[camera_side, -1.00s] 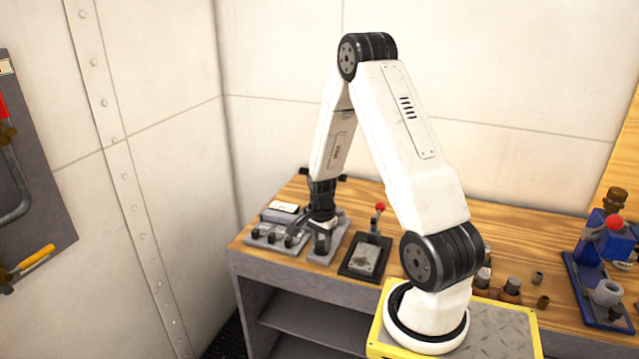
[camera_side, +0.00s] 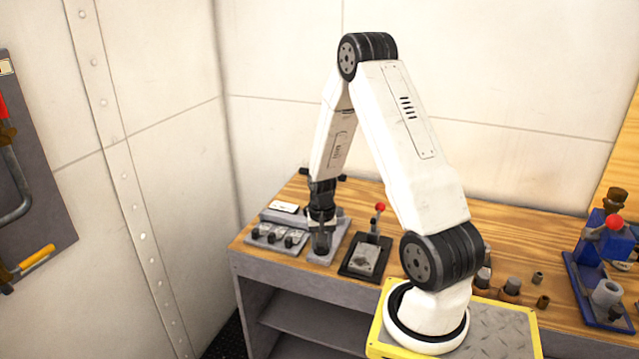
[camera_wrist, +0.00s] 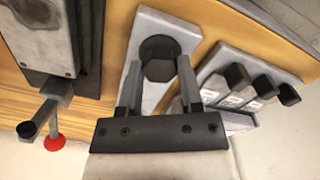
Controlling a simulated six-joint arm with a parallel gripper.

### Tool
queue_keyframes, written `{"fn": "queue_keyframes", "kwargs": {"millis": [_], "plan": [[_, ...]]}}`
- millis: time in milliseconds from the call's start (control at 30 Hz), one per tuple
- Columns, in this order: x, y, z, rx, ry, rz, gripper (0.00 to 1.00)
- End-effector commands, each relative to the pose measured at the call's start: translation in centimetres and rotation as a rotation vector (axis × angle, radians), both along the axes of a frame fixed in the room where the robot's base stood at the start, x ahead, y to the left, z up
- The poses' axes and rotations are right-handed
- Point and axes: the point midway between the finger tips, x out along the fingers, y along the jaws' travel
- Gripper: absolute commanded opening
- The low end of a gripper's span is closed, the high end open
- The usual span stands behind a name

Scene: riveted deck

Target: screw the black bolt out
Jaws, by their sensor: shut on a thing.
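The black bolt (camera_wrist: 160,69) shows in the wrist view as a dark hexagonal head above a round dark collar. It stands on a light grey plate (camera_wrist: 148,24), which also shows in the side view (camera_side: 340,228) on the wooden bench. My gripper (camera_wrist: 159,64) is shut on the bolt, with one finger on either side of the head. I cannot tell how deep the bolt sits.
A panel with three black switches (camera_side: 277,237) stands close on the left. A black-based lever device (camera_side: 363,261) with a red knob (camera_side: 380,207) stands close on the right. A blue fixture (camera_side: 590,290) and small cylinders (camera_side: 537,277) are farther right. A wall stands behind the bench.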

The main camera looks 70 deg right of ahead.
Motion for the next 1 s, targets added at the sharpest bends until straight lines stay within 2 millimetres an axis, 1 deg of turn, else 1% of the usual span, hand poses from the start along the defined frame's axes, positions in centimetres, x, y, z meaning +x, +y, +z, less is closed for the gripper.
{"fn": "queue_keyframes", "kwargs": {"millis": [100,300,733,767,800,833,867,1000], "plan": [[-0.02,0.00,-0.11,0.000,0.000,0.057,0.00],[-0.03,0.01,-0.14,0.000,0.000,0.110,0.00],[-0.05,0.03,-0.18,0.001,0.000,0.119,0.00],[-0.05,0.03,-0.18,0.001,0.000,0.119,0.55],[-0.06,0.03,-0.17,0.001,0.000,0.119,0.68],[-0.05,0.03,-0.16,0.001,0.000,0.119,0.77],[-0.05,0.03,-0.15,0.001,0.000,0.119,0.81],[-0.03,0.02,-0.10,0.000,0.000,0.119,0.81]]}}
